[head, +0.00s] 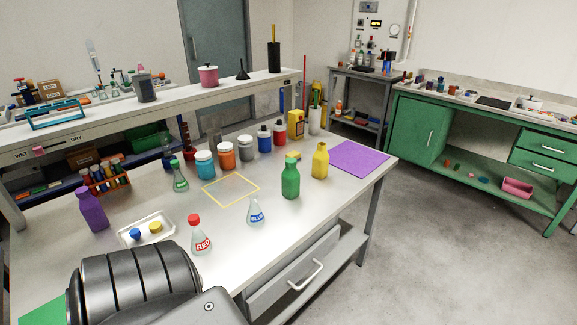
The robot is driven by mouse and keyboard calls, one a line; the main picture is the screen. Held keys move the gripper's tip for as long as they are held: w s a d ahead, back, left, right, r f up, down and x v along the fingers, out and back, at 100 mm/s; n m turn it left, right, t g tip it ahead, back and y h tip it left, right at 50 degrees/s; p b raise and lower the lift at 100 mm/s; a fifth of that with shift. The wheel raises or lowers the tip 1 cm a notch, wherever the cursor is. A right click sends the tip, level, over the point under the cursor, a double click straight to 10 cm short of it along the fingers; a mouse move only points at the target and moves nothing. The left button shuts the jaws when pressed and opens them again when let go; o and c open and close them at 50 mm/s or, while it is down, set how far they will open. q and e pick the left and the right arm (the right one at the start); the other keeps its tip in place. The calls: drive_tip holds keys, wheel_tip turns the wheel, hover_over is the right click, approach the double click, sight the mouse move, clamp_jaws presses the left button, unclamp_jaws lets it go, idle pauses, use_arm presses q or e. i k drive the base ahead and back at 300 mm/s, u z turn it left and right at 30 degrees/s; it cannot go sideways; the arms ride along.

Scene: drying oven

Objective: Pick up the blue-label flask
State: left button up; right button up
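The blue-label flask (256,212) is a small clear conical flask with a blue "BLUE" label and no cap on it. It stands upright on the pale table (225,262), near the front edge, left of a green bottle. A similar flask with a red label and red cap (201,236) stands to its left and nearer. A flask with a green label (180,178) stands further back. A black arm part of mine fills the bottom left. Neither gripper's fingers show.
A white tray (125,241) holds a blue and a yellow cap. A green bottle (290,178) and yellow bottle (320,161) stand right of the flask. A yellow square outline (231,206) behind it is empty. A purple bottle (91,210) stands left; several jars line the back.

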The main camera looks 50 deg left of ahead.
sight(255, 218)
drive_tip(key=i, duration=2.85)
drive_tip(key=u, duration=3.1)
